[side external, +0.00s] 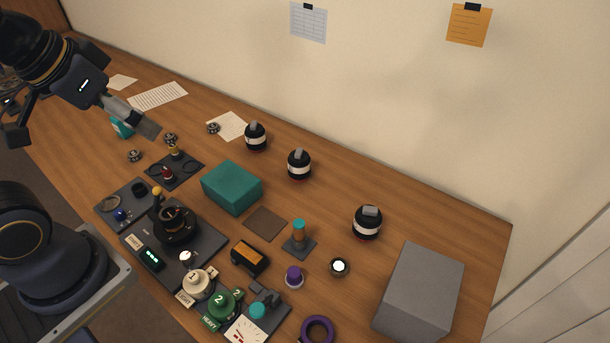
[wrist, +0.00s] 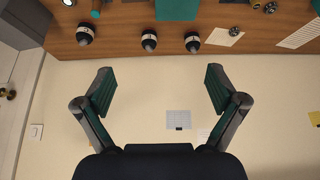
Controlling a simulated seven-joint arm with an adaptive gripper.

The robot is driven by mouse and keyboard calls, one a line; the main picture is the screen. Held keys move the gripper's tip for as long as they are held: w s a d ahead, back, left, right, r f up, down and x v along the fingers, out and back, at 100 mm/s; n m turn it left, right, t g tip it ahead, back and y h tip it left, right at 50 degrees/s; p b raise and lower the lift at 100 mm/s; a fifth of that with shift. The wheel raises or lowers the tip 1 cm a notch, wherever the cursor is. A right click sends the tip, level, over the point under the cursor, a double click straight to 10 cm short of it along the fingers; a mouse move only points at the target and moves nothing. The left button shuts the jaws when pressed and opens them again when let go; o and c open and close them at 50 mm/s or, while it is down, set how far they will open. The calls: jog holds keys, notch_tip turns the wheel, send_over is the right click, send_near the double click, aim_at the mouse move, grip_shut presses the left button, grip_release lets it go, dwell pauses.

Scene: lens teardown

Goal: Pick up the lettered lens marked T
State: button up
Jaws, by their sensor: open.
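No letter T is readable on anything, so I cannot tell which piece is the lens marked T. Three black rounded pieces with white bands and grey tops stand along the wall side: one at the back (side external: 255,137), one in the middle (side external: 299,165), one to the right (side external: 367,223). They also show along the top of the wrist view, at left (wrist: 85,34), middle (wrist: 149,42) and right (wrist: 192,43). My gripper (side external: 147,122) is above the far left of the table in the side view. In the wrist view it (wrist: 160,87) is open and empty, facing the wall.
A teal box (side external: 232,187) stands mid-table and a grey block (side external: 420,292) at the right end. Small dark knurled pieces (side external: 134,156) lie below my gripper. A joystick panel (side external: 174,232) and numbered weights (side external: 222,304) crowd the front. Bare wood lies around the right banded piece.

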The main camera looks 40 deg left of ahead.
jog(key=w+r+m+t, duration=0.2)
jog(key=w+r, duration=0.2)
jog(key=m, duration=0.2)
send_over(249, 129)
jog(key=s+d, duration=0.4)
notch_tip(249, 129, down, 15)
jog(key=s+a+f+n+g+h, duration=0.1)
jog(key=s+a+f+n+g, duration=0.1)
jog(key=a+f, duration=0.45)
jog(key=x, duration=0.7)
jog(key=d+x, duration=0.1)
jog(key=x, duration=0.3)
jog(key=shift+s+d+f, duration=0.1)
jog(key=shift+d+f, duration=0.05)
jog(key=shift+f, duration=0.05)
jog(key=shift+s+d+x, duration=0.1)
jog(key=shift+d+x, duration=0.05)
jog(key=shift+x, duration=1.35)
jog(key=shift+s+d+x, duration=0.15)
jog(key=shift+x, duration=1.35)
jog(key=c, duration=1.8)
